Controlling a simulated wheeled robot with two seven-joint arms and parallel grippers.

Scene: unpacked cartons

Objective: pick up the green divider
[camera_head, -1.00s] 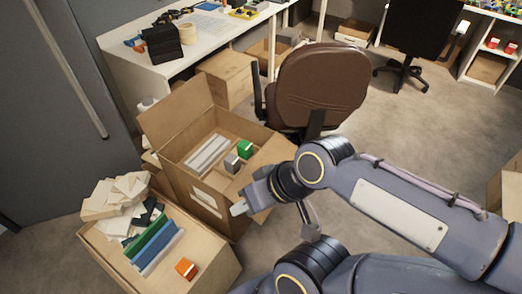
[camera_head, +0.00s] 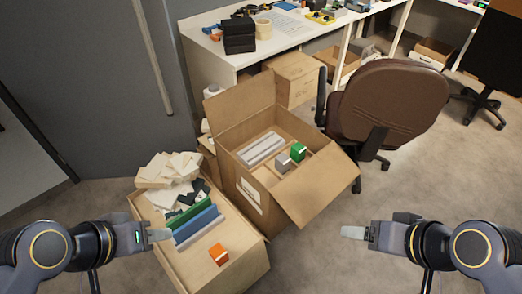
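The green divider (camera_head: 187,216) is a long, thin green strip standing on the closed carton (camera_head: 235,274) at lower left, beside a longer blue divider (camera_head: 198,226). My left gripper (camera_head: 160,235) comes in from the left, its tip just left of the blue divider's near end in the picture. Whether it touches anything is not clear. My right gripper (camera_head: 352,232) is on the right, over bare floor and well apart from the dividers. Both grippers show side-on, so the gap between their fingers is hidden. I see nothing held in either.
An orange block (camera_head: 219,254) and a pile of cream pieces (camera_head: 168,169) lie on the same carton. Behind stands an open carton (camera_head: 252,187) with grey bars and a green block (camera_head: 298,152). A brown chair (camera_head: 392,100) is at right.

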